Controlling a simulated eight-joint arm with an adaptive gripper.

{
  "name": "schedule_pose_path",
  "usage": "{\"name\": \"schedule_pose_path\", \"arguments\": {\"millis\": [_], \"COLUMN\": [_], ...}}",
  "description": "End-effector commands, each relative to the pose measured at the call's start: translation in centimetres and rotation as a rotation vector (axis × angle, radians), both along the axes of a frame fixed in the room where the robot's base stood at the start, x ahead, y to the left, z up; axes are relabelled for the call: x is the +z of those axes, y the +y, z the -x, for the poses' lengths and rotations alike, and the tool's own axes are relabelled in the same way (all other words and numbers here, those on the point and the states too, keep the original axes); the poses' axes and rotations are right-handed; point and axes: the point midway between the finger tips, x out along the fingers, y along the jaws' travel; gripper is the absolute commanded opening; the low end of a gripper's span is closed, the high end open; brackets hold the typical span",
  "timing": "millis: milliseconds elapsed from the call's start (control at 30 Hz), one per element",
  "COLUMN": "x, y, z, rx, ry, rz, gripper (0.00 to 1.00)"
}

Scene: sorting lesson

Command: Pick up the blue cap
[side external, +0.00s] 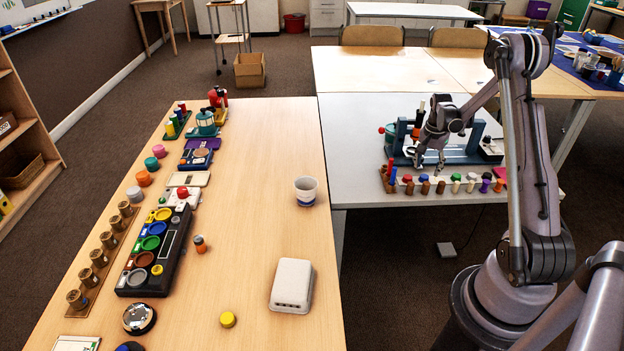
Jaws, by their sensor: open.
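A row of small brown bottles with coloured caps stands in a rack (455,190) along the front of the grey table. A blue cap (424,178) shows on one bottle toward the left of the row. My gripper (430,164) points down with its fingers apart, just above and behind this part of the row. I see nothing between the fingers. Whether the fingertips touch the cap is too small to tell. Another blue item (128,346) is cut off at the bottom edge of the wooden table.
A blue-framed apparatus (465,150) stands close behind the row. A blue upright peg (392,172) is at the row's left end. The wooden table (250,200) holds a white cup (306,190), a white box (292,286), a yellow cap (228,319) and a black tray (180,250). Its middle is mostly clear.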

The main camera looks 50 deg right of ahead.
Motion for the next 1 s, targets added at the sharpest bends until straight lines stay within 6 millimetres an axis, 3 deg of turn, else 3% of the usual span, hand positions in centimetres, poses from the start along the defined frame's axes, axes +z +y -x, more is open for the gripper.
{"name": "schedule_pose_path", "arguments": {"millis": [233,567,800,1000], "x": [-3.1,-3.7,-3.7,-3.7], "y": [-0.2,-0.3,-0.3,-0.3], "z": [-0.3,-0.2,-0.2,-0.2], "rx": [0.001,0.001,0.001,0.001], "ry": [0.0,0.0,0.0,0.0], "rz": [0.0,0.0,0.0,0.0], "gripper": [0.54,0.54,0.19,0.19]}}
